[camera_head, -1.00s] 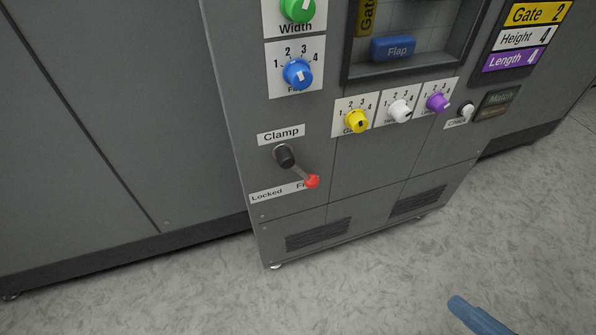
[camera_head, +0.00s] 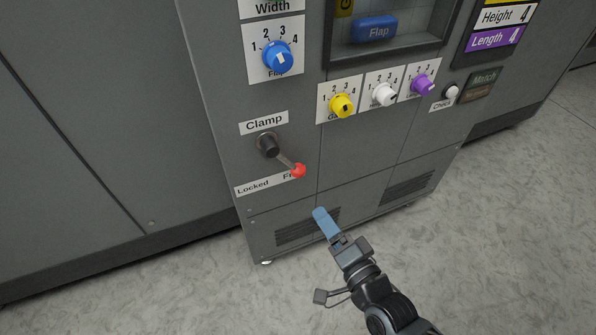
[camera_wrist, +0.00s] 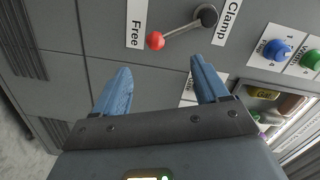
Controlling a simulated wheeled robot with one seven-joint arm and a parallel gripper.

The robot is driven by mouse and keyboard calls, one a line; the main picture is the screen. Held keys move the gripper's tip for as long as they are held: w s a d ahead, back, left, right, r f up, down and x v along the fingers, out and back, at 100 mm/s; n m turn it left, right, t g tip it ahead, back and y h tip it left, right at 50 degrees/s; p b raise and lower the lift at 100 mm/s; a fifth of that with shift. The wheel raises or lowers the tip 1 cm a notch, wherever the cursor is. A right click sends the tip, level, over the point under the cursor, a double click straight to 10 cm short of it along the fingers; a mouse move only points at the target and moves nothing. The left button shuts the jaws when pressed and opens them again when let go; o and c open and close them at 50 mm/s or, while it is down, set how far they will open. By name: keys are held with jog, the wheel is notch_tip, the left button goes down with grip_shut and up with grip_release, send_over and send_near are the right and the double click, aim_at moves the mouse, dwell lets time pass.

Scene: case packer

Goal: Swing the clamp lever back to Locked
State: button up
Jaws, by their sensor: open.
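The clamp lever (camera_head: 285,160) has a dark hub, a grey arm and a red ball at its tip. It sits under the Clamp label (camera_head: 264,122) on the grey cabinet. Its red ball points down and right, at the Free label, partly covering it. The Locked label (camera_head: 253,187) is to the left of it. In the wrist view the lever (camera_wrist: 182,30) lies beyond the fingertips, near the top. My gripper (camera_head: 321,214) has blue fingers and is below and right of the red ball, apart from it. In the wrist view my gripper (camera_wrist: 160,68) is open and empty.
Above and right are the blue Flap knob (camera_head: 276,57) and the yellow (camera_head: 342,106), white (camera_head: 384,94) and purple (camera_head: 423,84) knobs. A white Check button (camera_head: 452,92) is farther right. The cabinet front around the lever is otherwise flat.

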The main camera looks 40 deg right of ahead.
aim_at(301, 176)
jog(key=w+d+m, duration=0.1)
jog(key=w, duration=0.2)
jog(key=w+d+f+m+h, duration=0.1)
jog(key=w+m, duration=0.1)
jog(key=w, duration=0.1)
jog(key=w+d+m, duration=0.1)
jog(key=w+m, duration=0.1)
jog(key=w, duration=0.2)
jog(key=shift+d+f+b, duration=0.25)
jog(key=shift+d+b, duration=0.05)
jog(key=shift+d, duration=0.1)
jog(key=shift+x, duration=3.85)
jog(key=shift+r, duration=0.15)
jog(key=shift+c, duration=0.3)
